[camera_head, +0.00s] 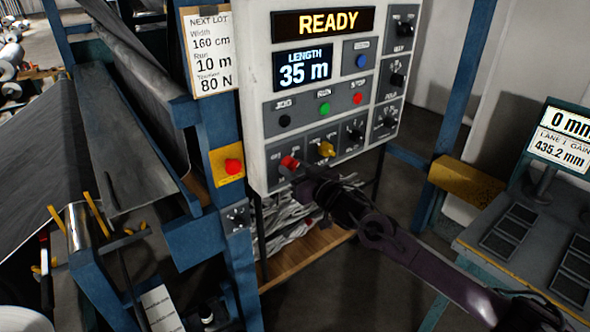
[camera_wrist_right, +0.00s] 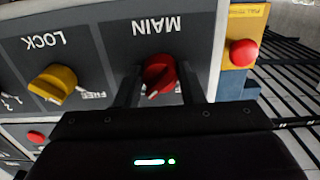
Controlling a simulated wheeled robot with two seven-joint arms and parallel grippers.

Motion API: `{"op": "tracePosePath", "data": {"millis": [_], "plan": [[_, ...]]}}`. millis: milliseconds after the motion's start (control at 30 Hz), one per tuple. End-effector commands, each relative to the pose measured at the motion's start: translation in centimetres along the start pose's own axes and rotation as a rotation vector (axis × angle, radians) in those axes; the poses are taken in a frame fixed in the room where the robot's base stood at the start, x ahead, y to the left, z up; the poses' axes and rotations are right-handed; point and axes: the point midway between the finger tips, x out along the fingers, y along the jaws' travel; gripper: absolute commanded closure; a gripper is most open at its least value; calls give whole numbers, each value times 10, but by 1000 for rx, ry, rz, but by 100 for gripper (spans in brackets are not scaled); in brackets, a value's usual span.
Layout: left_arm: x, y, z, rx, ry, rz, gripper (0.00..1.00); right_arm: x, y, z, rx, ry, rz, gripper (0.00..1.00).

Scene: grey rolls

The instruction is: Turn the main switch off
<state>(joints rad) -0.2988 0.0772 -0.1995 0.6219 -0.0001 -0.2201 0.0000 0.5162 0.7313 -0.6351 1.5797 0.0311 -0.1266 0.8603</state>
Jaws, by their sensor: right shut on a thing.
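The main switch is a red rotary knob (camera_head: 289,162) at the lower left of the white control panel (camera_head: 256,120). In the right wrist view the red knob (camera_wrist_right: 159,74) sits under the label MAIN, which appears upside down. My right gripper (camera_head: 298,170) reaches the panel from the lower right. In the wrist view its two fingers (camera_wrist_right: 159,88) stand on either side of the knob, shut on it. The gripper partly hides the knob and its position marks in the head view. My left gripper is not in view.
Beside the main switch is a yellow LOCK knob (camera_head: 325,149). A red emergency button (camera_head: 233,166) on a yellow plate is to the left. The display (camera_head: 322,21) reads READY. A grey console (camera_head: 520,235) stands at right, and blue machine frames with dark fabric at left.

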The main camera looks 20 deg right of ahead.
Motion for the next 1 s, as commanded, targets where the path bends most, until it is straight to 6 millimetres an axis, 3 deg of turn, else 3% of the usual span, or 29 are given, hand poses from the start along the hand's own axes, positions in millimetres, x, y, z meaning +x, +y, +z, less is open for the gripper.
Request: {"op": "tracePosePath", "data": {"millis": [367, 1000], "plan": [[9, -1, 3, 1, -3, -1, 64, 0, 0, 1, -100, 2, 0, 88], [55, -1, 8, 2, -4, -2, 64, 0, 1, 2, -671, 3, 1, 88]]}}
